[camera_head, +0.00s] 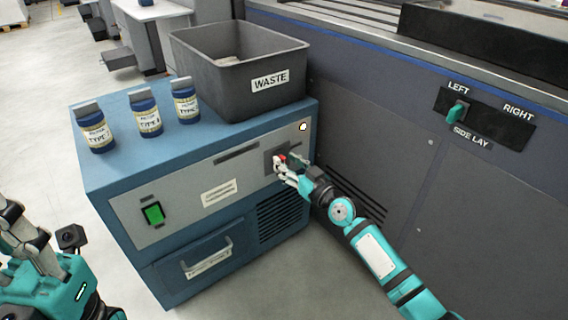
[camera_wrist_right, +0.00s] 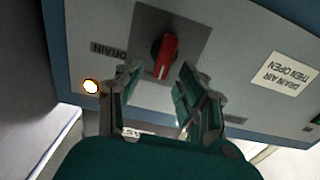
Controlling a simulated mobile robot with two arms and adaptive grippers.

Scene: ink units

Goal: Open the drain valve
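The drain valve is a red handle (camera_wrist_right: 165,57) on a dark square plate (camera_wrist_right: 185,28) on the front panel of the blue cabinet (camera_head: 140,188). In the head view the red handle (camera_head: 283,158) shows only in part behind my right gripper (camera_head: 285,169). In the right wrist view my right gripper (camera_wrist_right: 155,95) is open, its two fingers apart, with the handle just beyond and between the tips. No contact shows. My left gripper (camera_head: 14,215) is at the lower left edge, away from the cabinet; its fingers are not clear.
A grey waste bin (camera_head: 212,82) and several blue jars (camera_head: 147,112) stand on the cabinet. The panel has a green switch (camera_head: 153,214), a lit lamp (camera_head: 303,127) and a drain air label (camera_wrist_right: 283,72). The large grey machine (camera_head: 385,130) stands close on the right.

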